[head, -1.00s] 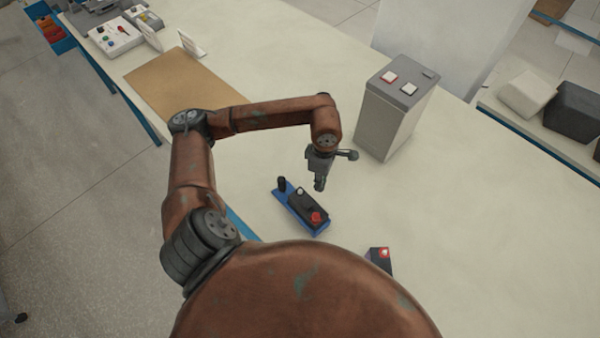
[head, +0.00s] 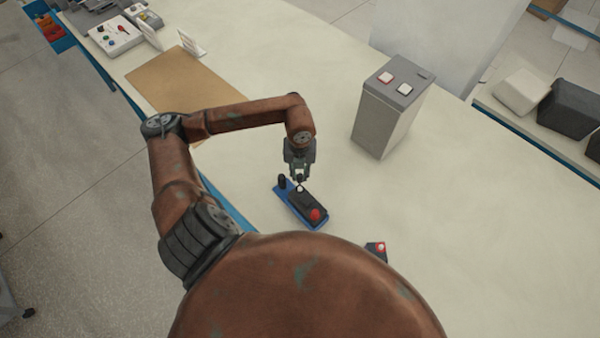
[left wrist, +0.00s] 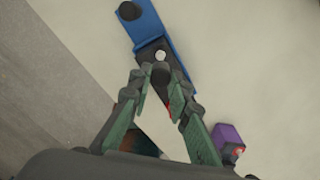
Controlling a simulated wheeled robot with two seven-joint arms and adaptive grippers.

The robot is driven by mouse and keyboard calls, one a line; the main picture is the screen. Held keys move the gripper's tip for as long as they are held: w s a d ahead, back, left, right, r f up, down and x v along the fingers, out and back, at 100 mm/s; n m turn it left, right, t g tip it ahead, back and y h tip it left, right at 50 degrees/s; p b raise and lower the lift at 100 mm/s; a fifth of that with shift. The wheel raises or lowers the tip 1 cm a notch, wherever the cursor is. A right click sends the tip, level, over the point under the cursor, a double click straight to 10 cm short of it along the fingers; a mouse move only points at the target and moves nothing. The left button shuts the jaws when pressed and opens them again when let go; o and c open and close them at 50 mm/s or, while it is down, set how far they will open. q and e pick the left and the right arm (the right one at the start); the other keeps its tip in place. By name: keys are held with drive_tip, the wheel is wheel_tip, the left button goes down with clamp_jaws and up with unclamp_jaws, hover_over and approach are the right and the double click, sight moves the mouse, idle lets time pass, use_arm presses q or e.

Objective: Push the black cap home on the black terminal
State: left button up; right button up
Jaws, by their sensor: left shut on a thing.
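A black battery (head: 312,203) lies in a blue tray (head: 290,208) on the bench, with a red cap (head: 315,214) at its near end. A pale round terminal post (head: 299,188) stands at its far end; it also shows in the left wrist view (left wrist: 160,55). My left gripper (head: 299,173) points down close to this post, shut on a small dark piece, the black cap (left wrist: 156,73). The cap appears just above or beside the post; I cannot tell whether they touch. My right gripper is not in view.
A black cylinder (head: 282,182) stands on the tray's far end. A tall grey box (head: 383,125) with two buttons is to the right. A brown mat (head: 180,85) lies back left.

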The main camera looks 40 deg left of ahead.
sight(300, 188)
use_arm(q)
drive_tip(key=shift+f, duration=0.45)
drive_tip(key=shift+f+b, duration=1.2)
drive_tip(key=shift+f, duration=0.6)
drive_tip(key=shift+f+b, duration=0.5)
drive_tip(key=shift+b, duration=0.2)
drive_tip(key=shift+f+b, duration=0.85)
drive_tip(key=shift+f, duration=0.1)
idle(1.3)
drive_tip(key=o, duration=0.8)
drive_tip(key=shift+o, duration=0.2)
